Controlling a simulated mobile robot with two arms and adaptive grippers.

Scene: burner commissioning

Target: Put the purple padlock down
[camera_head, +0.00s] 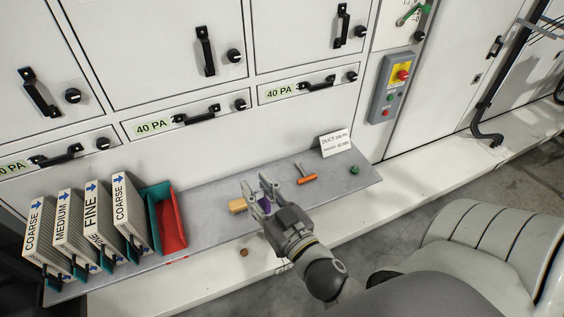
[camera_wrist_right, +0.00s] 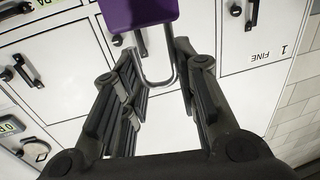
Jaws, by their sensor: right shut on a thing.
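My right gripper (camera_head: 257,190) is over the grey shelf (camera_head: 215,228) in the head view. It is shut on the purple padlock (camera_head: 265,206), which shows only partly between the fingers. In the right wrist view, the purple padlock (camera_wrist_right: 140,12) has its body at the top edge, beyond the fingertips, partly cut off. Its metal shackle reaches back between the fingers of my right gripper (camera_wrist_right: 155,62). I cannot tell whether the padlock touches the shelf. My left gripper is not in view.
On the shelf are a wooden block (camera_head: 238,206), an orange-handled tool (camera_head: 307,179), a green knob (camera_head: 354,170), a white sign (camera_head: 335,144), a red and teal bin (camera_head: 172,225) and several filters (camera_head: 92,222). Cabinet doors with handles rise behind. Bare shelf lies right of my gripper.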

